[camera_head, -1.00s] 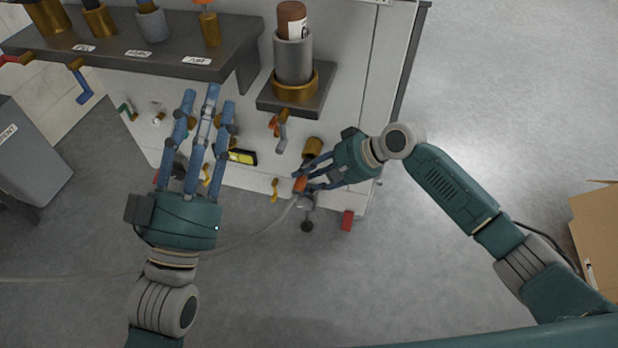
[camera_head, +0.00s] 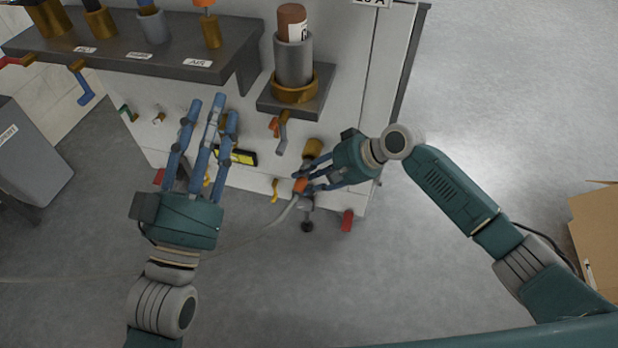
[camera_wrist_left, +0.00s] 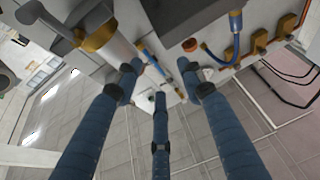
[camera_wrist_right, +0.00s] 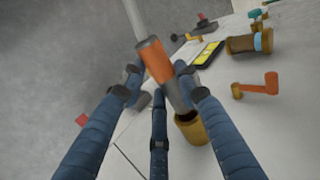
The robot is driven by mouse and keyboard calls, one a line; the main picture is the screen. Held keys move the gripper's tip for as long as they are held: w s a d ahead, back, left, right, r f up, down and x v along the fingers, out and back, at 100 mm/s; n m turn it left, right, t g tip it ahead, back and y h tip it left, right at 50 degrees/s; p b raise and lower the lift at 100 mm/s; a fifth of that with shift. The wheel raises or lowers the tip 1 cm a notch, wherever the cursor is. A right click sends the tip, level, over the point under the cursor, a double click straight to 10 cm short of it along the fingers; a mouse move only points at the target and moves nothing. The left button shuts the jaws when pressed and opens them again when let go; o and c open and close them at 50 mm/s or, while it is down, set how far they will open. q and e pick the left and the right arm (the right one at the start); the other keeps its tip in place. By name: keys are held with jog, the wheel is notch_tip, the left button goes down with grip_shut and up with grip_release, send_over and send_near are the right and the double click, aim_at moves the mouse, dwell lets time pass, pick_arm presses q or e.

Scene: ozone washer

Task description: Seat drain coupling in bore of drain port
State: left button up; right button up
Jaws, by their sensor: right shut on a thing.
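The drain coupling (camera_wrist_right: 158,62) has an orange collar and a grey end, with a pale hose running from its other end. My right gripper (camera_wrist_right: 157,85) is shut on it; the orange collar also shows between its fingers in the head view (camera_head: 300,186). The brass drain port (camera_wrist_right: 190,128) is on the white panel, and the coupling's grey end overlaps its mouth in the right wrist view. I cannot tell whether that end is inside the bore. My left gripper (camera_head: 213,107) is open and empty, in front of the panel under the grey shelf.
The grey shelf (camera_head: 150,50) with labelled fittings juts out at upper left. A smaller bracket (camera_head: 262,98) holds a grey and brown cylinder. A yellow gauge (camera_head: 243,157) and small valve handles line the panel. A cardboard box (camera_head: 597,225) stands far right. The floor in front is clear.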

pick_arm(q)
jog(key=f+g, duration=0.1)
jog(key=w+f, duration=0.1)
jog(key=f, duration=0.1)
jog(key=shift+a+f+g+y+p, duration=0.1)
jog(key=shift+f+g+y+p, duration=0.2)
jog(key=shift+g+y+p, duration=0.1)
dwell(0.6)
jog(key=shift+f, duration=0.1)
dwell(0.6)
notch_tip(320, 180, down, 6)
jog(key=g+y+p, duration=0.1)
jog(key=g, duration=0.1)
jog(key=shift+a+g, duration=0.35)
jog(key=shift+g, duration=0.05)
dwell(1.1)
jog(key=shift+w+r, duration=0.2)
dwell(0.4)
jog(key=shift+s+a+f+g+p, duration=0.2)
jog(key=shift+f+g, duration=0.2)
jog(key=shift+f, duration=0.45)
jog(key=shift+s+a+f+g+p, duration=0.15)
jog(key=shift+f+g, duration=0.25)
jog(key=shift+f, duration=0.45)
jog(key=shift+f, duration=0.1)
